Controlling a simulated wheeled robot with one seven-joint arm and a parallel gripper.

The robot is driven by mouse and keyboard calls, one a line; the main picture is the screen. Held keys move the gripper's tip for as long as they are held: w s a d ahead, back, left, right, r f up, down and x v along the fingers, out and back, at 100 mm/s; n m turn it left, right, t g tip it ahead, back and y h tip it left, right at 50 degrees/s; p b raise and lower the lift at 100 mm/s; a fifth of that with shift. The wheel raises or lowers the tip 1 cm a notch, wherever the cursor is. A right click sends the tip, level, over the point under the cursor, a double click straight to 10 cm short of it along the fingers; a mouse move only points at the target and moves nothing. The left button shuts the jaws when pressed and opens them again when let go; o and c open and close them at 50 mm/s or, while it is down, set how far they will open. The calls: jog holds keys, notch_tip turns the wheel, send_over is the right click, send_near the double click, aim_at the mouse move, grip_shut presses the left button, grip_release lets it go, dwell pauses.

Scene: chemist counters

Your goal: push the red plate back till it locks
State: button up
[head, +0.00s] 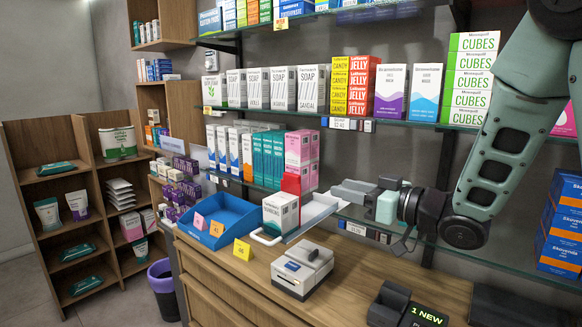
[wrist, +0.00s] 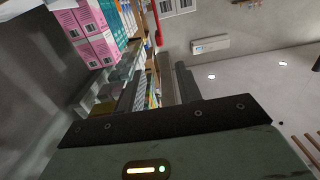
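The red plate (head: 291,184) stands upright behind a white carton (head: 281,212) in a pulled-out white tray (head: 319,209); the carton hides its lower part. The tray juts forward from the lower shelf, with a looped handle at its front. My gripper (head: 352,190) is to the right of the plate and apart from it, near the shelf edge, with its grey fingers towards the left. I cannot tell whether the fingers are open or shut. In the wrist view, a dark grey finger (wrist: 185,84) shows, and a narrow red piece (wrist: 157,24) is beyond; I cannot tell if it is the plate.
A blue bin (head: 217,221) stands on the wooden counter left of the tray. A white device (head: 302,271) sits below the tray, and a dark card terminal (head: 402,306) is farther right. Rows of cartons fill the glass shelves behind. Counter room is clear between device and terminal.

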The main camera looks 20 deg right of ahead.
aim_at(292, 175)
jog(key=p+x, duration=0.4)
jog(key=x, duration=1.1)
jog(key=shift+p, duration=0.3)
grip_shut()
